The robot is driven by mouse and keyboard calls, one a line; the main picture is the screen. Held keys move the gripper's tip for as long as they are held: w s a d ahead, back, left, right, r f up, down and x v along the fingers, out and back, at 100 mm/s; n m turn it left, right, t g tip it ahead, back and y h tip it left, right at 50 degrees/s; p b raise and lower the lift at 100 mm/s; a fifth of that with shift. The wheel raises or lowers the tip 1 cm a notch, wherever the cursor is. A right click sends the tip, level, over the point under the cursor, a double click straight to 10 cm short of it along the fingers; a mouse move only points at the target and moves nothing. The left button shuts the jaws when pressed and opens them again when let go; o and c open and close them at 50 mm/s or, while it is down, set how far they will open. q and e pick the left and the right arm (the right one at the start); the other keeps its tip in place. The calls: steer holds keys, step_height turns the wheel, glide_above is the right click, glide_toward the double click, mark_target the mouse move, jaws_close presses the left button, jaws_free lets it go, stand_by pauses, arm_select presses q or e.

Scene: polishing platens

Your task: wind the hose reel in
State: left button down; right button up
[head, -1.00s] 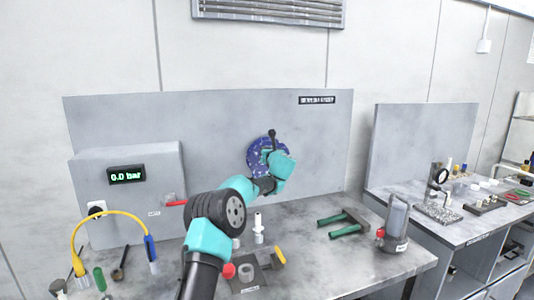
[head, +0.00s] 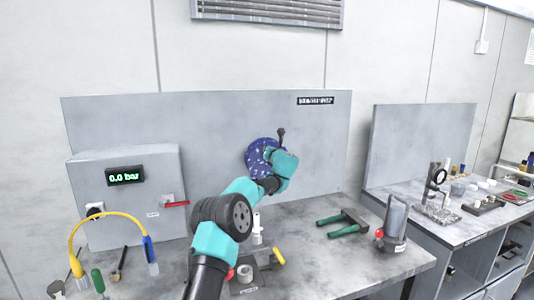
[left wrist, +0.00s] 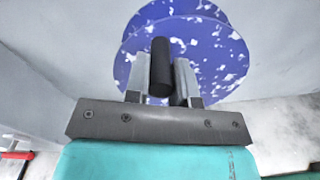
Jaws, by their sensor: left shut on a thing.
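The hose reel (head: 254,154) is a blue disc with white specks on the upright grey panel, partly hidden by my arm in the head view. In the left wrist view the reel (left wrist: 214,62) fills the upper middle, with a second disc edge behind it. A black cylindrical handle (left wrist: 160,60) stands out in front of the disc. My left gripper (left wrist: 160,78) is shut on this handle, one finger on each side. In the head view its fingertips are hidden behind the turquoise wrist. My right gripper is not in view.
A grey box with a "0.0 bar" display (head: 126,176) and a red lever (head: 176,204) stands left. A yellow hose (head: 105,217) arches before it. The bench between pliers and panel is clear.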

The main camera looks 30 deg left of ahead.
arm_select(q)
steer(key=shift+w+d+m, duration=0.45)
steer(key=shift+w+m, duration=0.05)
steer(key=shift+m, duration=0.55)
steer(key=shift+w+d+m, duration=0.4)
steer(key=shift+w+m, duration=0.1)
steer(key=shift+m, duration=0.55)
steer(key=c, duration=1)
jaws_free()
steer(key=shift+o, duration=0.2)
steer(key=shift+d, duration=0.1)
steer(key=v, duration=1.7)
steer(key=shift+s+d, duration=0.1)
steer(key=shift+c, duration=0.2)
